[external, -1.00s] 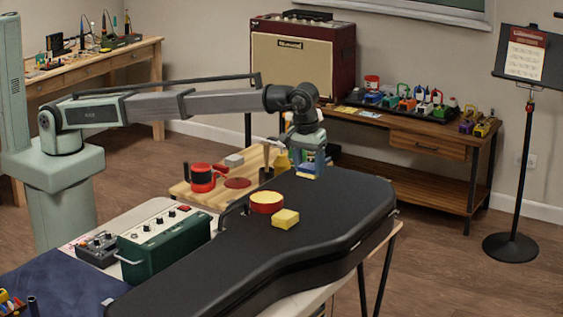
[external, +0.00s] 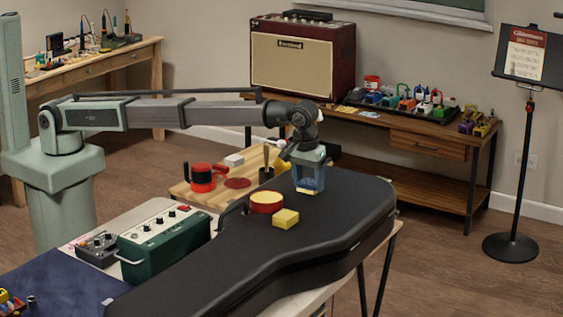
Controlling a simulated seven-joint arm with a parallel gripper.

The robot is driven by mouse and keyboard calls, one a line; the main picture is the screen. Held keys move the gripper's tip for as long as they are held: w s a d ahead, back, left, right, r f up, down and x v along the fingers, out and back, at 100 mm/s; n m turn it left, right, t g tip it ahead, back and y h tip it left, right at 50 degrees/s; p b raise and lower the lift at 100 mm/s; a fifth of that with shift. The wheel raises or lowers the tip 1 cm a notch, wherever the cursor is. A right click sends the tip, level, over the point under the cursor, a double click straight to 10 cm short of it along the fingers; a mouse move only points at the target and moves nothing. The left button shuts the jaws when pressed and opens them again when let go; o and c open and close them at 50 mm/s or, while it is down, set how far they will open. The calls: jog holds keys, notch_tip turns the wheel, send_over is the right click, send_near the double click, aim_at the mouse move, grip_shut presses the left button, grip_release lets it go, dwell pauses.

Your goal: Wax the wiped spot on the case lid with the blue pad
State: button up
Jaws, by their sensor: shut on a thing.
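The black case (external: 350,215) lies closed, its lid facing up. My gripper (external: 309,184) is over the far part of the lid, pointing down and shut on the blue pad (external: 309,186). A pale yellowish edge shows at the pad's underside. The pad is at or just above the lid; I cannot tell if it touches. A round red tin with a yellow top (external: 266,201) stands on the lid to the left of the pad. A yellow block (external: 285,217) lies on the lid in front of the tin. The wiped spot cannot be made out.
A wooden board (external: 215,197) behind the case holds a red pot (external: 202,178) and a dark cup (external: 266,174). A green box with knobs (external: 164,241) stands left of the case. The lid's right part is clear.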

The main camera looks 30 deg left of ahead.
jog(key=c, duration=0.5)
jog(key=shift+o, duration=0.2)
jog(key=shift+f, duration=1)
dwell(0.6)
jog(key=shift+w, duration=0.1)
jog(key=shift+w+r, duration=0.1)
jog(key=shift+w, duration=2.75)
jog(key=shift+s, duration=0.1)
jog(key=shift+s, duration=2.9)
